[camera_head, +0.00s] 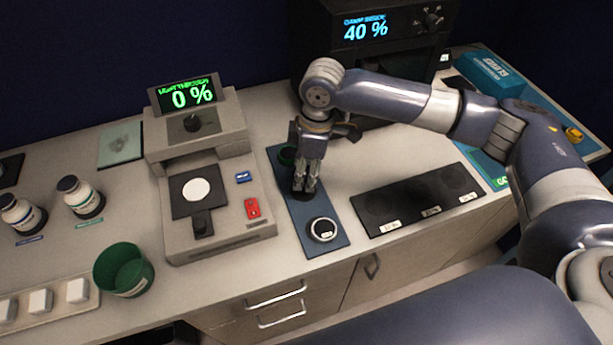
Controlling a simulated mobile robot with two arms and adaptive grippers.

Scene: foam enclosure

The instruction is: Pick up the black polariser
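My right gripper (306,187) points down over the narrow blue mat (334,243) in the middle of the counter. A dark round piece (301,195), which looks like the black polariser, lies on the mat at its fingertips and is partly hidden by them. The fingers look close together, but I cannot tell whether they grip it. A dark green round piece (286,155) is on the mat behind the gripper. A black disc with a silver ring and white label (323,229) is at the mat's front end. My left gripper is out of view.
A grey device (218,212) reading 0 % stands left of the mat. A black three-place tray (420,198) is on the right. A dark unit (385,55) reading 40 % stands behind. A green cup (123,270) and bottles (82,198) are at left.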

